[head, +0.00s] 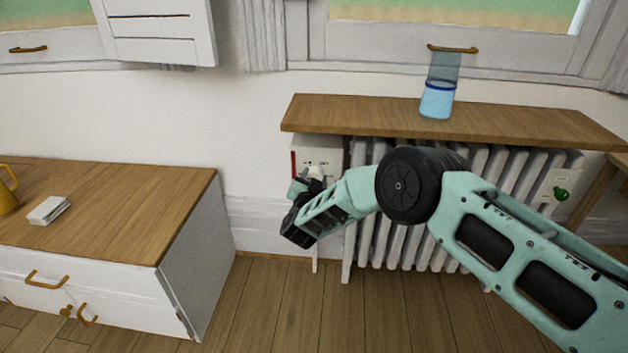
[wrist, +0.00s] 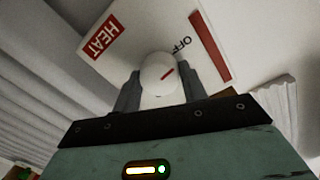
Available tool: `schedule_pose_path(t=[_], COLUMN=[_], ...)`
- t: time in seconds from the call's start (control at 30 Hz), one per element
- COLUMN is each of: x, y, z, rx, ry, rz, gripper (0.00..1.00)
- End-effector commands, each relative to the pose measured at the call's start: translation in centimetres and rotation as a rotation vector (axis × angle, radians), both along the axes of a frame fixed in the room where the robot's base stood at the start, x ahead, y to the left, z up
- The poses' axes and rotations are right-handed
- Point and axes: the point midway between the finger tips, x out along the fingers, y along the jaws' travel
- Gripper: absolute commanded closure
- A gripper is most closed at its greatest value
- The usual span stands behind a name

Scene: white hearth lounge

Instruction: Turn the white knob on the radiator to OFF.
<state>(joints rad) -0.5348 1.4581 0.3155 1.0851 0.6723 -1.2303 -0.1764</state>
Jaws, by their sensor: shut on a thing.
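The white knob (wrist: 158,72) sits on a white panel (head: 318,152) at the left end of the radiator (head: 385,235). My gripper (wrist: 158,88) is shut on the knob, one finger on each side of it. A red HEAT label (wrist: 103,37) is at the upper left of the panel. In the head view my gripper (head: 312,180) covers part of the panel, and the knob's mark is too small to read.
A green knob (head: 561,193) is on another panel at the radiator's right end.

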Motion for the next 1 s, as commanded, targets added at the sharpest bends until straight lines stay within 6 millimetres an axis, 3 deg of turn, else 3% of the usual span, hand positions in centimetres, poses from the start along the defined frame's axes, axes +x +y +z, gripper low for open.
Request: schedule_pose_path(t=[0.3, 0.8, 0.83, 0.9, 1.0], x=[-0.11, -0.11, -0.11, -0.1, -0.07], y=[-0.05, -0.07, -0.07, -0.07, -0.04], z=[-0.24, -0.29, -0.29, -0.26, -0.2], rx=[-0.111, -0.131, -0.131, -0.131, -0.13], ry=[0.007, 0.009, 0.009, 0.009, 0.008], rz=[-0.002, -0.001, -0.001, -0.001, -0.001], gripper=[0.81, 0.8, 0.55, 0.36, 0.36])
